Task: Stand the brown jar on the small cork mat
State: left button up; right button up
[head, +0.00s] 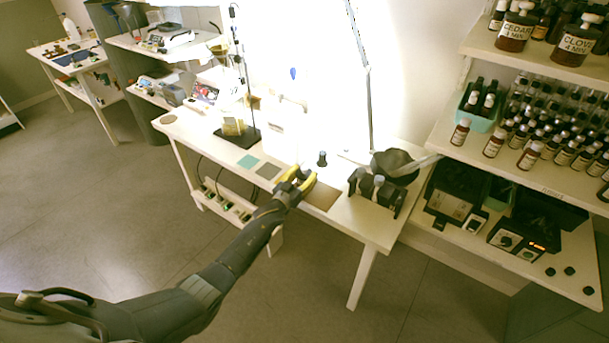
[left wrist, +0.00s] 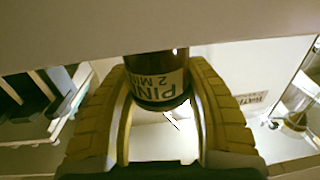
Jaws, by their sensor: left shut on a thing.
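The brown jar (left wrist: 158,92), labelled "PINE 2 MIN", is between the yellow fingers of my left gripper (left wrist: 165,110) in the left wrist view. The gripper is shut on it. In the head view my left gripper (head: 297,181) is over the front edge of the white table, and the jar is mostly hidden by the fingers. A small round tan mat (head: 168,119), cork-coloured, lies bare at the table's far left corner. I cannot tell whether the jar touches the table. My right gripper is not in view.
A brown rectangular mat (head: 322,196) lies right of my gripper; teal (head: 248,161) and grey-brown (head: 268,171) mats lie left. A small dark-topped bottle (head: 322,159) stands behind. A black rack (head: 376,190), dark bowl (head: 395,164) and stand base (head: 238,137) occupy the table.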

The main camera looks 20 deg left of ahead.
pick_arm(q)
jog(key=o, duration=1.5)
jog(key=shift+f, duration=0.1)
jog(key=shift+o, duration=0.2)
